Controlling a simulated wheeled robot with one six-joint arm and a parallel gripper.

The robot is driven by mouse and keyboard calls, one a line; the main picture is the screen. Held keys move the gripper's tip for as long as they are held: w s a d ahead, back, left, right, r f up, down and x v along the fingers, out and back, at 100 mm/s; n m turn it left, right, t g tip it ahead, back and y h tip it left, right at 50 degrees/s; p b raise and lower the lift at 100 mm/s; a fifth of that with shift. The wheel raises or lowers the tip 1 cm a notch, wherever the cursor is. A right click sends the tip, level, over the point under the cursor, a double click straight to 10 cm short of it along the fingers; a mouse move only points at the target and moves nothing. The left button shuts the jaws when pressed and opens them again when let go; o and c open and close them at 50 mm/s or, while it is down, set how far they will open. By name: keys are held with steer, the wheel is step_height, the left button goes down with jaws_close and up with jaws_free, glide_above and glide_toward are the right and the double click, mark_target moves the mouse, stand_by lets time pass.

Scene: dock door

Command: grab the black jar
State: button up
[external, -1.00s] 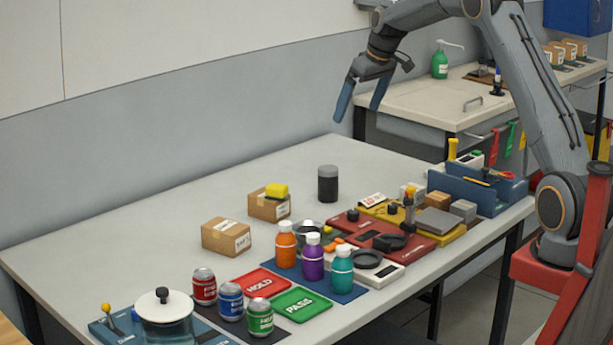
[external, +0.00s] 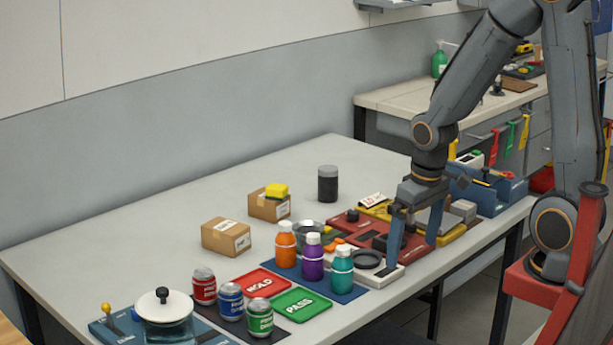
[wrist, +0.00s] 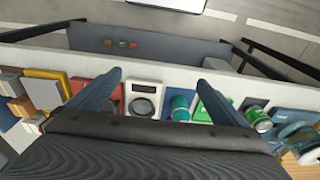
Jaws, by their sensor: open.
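The black jar (external: 328,184) stands upright on the grey table, behind the red device and to the right of the cardboard boxes. It has a grey lid and nothing touches it. My gripper (external: 413,250) points down over the front right part of the table, near the white scale, in front of and to the right of the jar. Its two blue fingers are apart with nothing between them. In the wrist view my gripper (wrist: 160,82) is spread open above the scale (wrist: 142,100). The black jar does not show in the wrist view.
Orange, purple and teal bottles (external: 342,270) stand on a blue mat left of my gripper. A red device (external: 370,232) lies between my gripper and the jar. The table behind the jar is clear.

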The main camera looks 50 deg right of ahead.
steer(key=shift+s+a+f, duration=0.1)
steer(key=shift+s+f, duration=0.1)
steer(key=shift+s, duration=0.35)
steer(key=c, duration=0.7)
